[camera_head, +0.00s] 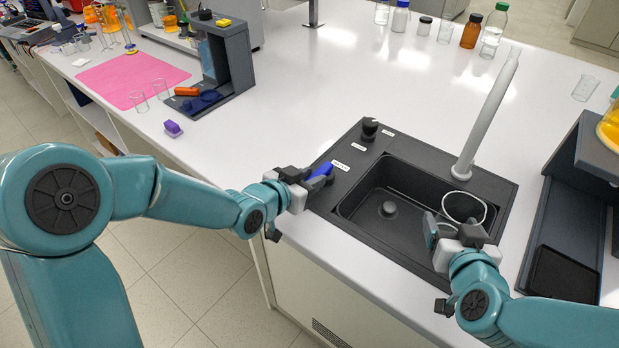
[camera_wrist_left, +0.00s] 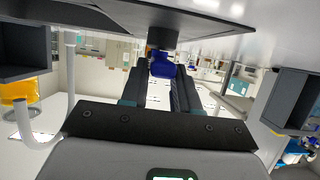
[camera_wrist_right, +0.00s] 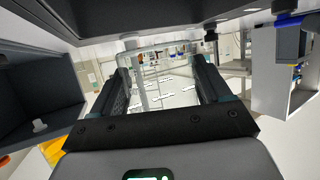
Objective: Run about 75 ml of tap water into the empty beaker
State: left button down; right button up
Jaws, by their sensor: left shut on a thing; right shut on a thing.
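The clear glass beaker (camera_head: 464,207) is over the right part of the dark sink basin (camera_head: 375,212), in front of the pale tap spout (camera_head: 487,115). My right gripper (camera_head: 450,229) is shut on it; the glass also shows between the fingers in the right wrist view (camera_wrist_right: 158,75). I cannot make out water in it or a stream from the spout. My left gripper (camera_head: 307,177) is shut on the blue tap handle (camera_head: 322,169) at the sink's left rim. The handle also shows between the fingers in the left wrist view (camera_wrist_left: 163,66).
A black knob (camera_head: 370,128) stands on the sink deck beside small labels. A dark grey stand (camera_head: 572,215) is close on the right. Bottles, including a brown one (camera_head: 471,31), line the back. A pink mat (camera_head: 130,77) lies far left. The white counter (camera_head: 350,75) behind the sink is clear.

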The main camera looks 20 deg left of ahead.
aim_at(319, 169)
pick_arm(q)
jog(key=shift+w+a+r+m+g+h, duration=0.1)
jog(key=shift+w+a+m+g+h, duration=0.15)
jog(key=shift+a+m+g+h, duration=0.35)
jog(key=shift+w+a+r+m+g+h, duration=0.15)
jog(key=shift+w+m+g+h, duration=0.15)
jog(key=shift+m+h, duration=0.55)
jog(key=shift+w+a+f+m+g+h, duration=0.1)
jog(key=shift+w+a+m+g+h, duration=0.25)
jog(key=shift+m+h, duration=0.4)
jog(key=shift+w+a+m+g+h, duration=0.25)
jog(key=shift+m+g+h, duration=0.25)
jog(key=shift+m+g, duration=0.2)
jog(key=shift+w+a+m+g+h, duration=0.15)
jog(key=shift+w+m+g+h, duration=0.1)
jog(key=shift+m+g+h, duration=0.35)
jog(key=shift+w+a+m+g+h, duration=0.25)
jog(key=shift+m+g+h, duration=0.15)
jog(key=shift+m+g, duration=0.4)
jog(key=c, duration=0.9)
grip_release()
